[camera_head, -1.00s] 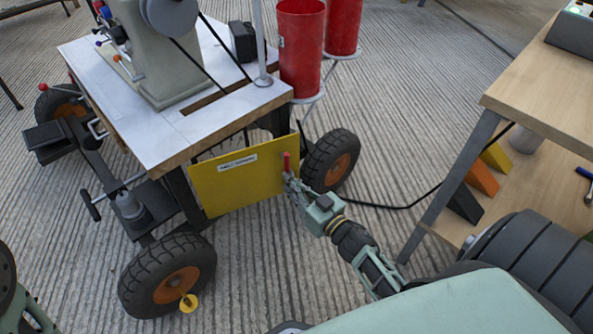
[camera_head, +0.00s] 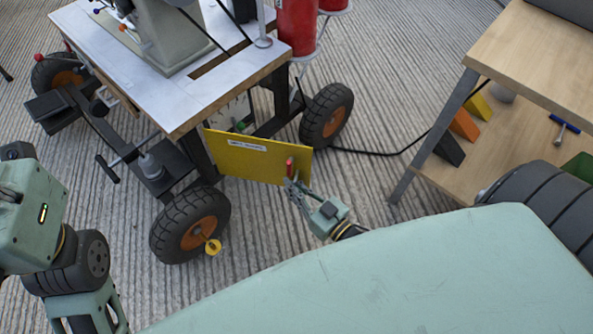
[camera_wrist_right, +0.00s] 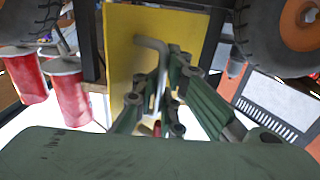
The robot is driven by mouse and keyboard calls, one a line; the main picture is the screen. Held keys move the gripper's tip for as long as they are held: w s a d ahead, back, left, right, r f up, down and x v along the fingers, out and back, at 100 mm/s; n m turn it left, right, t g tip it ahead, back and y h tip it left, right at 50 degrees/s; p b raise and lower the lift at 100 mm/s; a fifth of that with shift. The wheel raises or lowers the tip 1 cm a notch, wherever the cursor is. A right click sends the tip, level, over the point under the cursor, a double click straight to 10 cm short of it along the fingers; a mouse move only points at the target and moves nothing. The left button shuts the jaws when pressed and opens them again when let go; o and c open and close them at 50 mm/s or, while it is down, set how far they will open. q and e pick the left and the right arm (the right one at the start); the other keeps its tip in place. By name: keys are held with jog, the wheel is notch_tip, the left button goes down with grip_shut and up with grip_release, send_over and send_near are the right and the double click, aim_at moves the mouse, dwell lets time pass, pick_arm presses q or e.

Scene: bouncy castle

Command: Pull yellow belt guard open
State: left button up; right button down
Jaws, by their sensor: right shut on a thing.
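The yellow belt guard (camera_head: 256,161) is a flat panel with a white label, under the edge of the sewing machine's table. It stands swung out, with a gap above it where a dial and a green part show. A red handle (camera_head: 290,166) is near its right end. My right gripper (camera_head: 293,182) is shut at that handle. In the right wrist view the fingers (camera_wrist_right: 155,105) close in front of the yellow panel (camera_wrist_right: 122,50), by a grey bent handle bar (camera_wrist_right: 152,46). My left arm shows at the left edge; its fingers are out of view.
The machine table (camera_head: 165,119) stands on a cart with black wheels (camera_head: 190,225). Red cylinders (camera_head: 298,28) stand behind its right corner. A wooden workbench (camera_head: 535,60) is at the right, with a black cable on the floor. Ribbed floor between cart and bench is open.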

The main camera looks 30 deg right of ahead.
jog(key=shift+s+d+f, duration=0.1)
jog(key=shift+s+f, duration=0.05)
jog(key=shift+s, duration=0.25)
jog(key=c, duration=2.2)
grip_release()
jog(key=shift+s+d, duration=0.1)
jog(key=v, duration=1.2)
